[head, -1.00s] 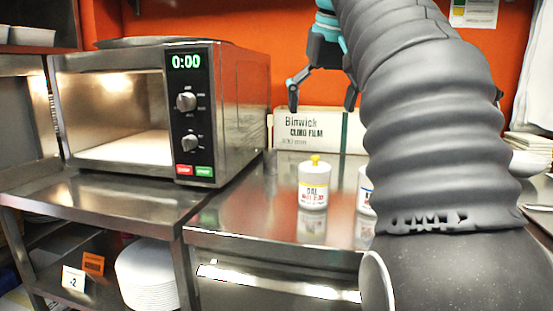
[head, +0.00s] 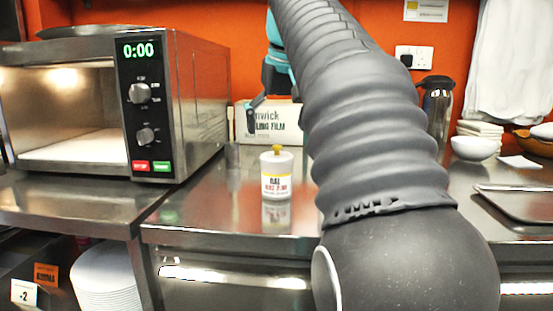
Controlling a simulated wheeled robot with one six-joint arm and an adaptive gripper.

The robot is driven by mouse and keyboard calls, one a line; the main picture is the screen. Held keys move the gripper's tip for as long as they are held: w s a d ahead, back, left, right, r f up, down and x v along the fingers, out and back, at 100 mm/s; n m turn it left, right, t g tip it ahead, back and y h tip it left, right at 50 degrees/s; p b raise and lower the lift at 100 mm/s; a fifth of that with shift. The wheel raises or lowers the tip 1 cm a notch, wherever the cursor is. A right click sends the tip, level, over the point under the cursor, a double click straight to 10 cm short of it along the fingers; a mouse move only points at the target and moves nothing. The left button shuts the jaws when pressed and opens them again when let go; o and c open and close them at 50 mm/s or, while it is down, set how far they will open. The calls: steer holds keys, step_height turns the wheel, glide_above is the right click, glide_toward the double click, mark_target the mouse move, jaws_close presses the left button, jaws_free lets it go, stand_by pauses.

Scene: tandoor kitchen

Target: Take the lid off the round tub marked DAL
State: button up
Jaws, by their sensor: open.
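The round white tub marked DAL (head: 276,187) stands upright on the steel counter. Its white lid (head: 268,157) with a yellow knob is on it. My gripper (head: 270,104) is above and behind the tub in the picture, apart from it. It is open and empty, with one finger showing in front of the cling film box and the rest partly hidden by my arm.
A microwave (head: 148,165) with its lit cavity stands at left. The cling film box (head: 280,122) lies behind the tub. At right are a flask (head: 437,108), a white bowl (head: 474,149) and a steel tray (head: 520,204). Bare counter (head: 215,205) lies left of the tub.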

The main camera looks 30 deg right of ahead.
mark_target(278, 146)
steer(key=x, duration=0.1)
steer(key=b+x, duration=0.1)
steer(key=x, duration=0.3)
steer(key=shift+d+b, duration=0.3)
steer(key=shift+d, duration=0.15)
steer(key=c, duration=1.8)
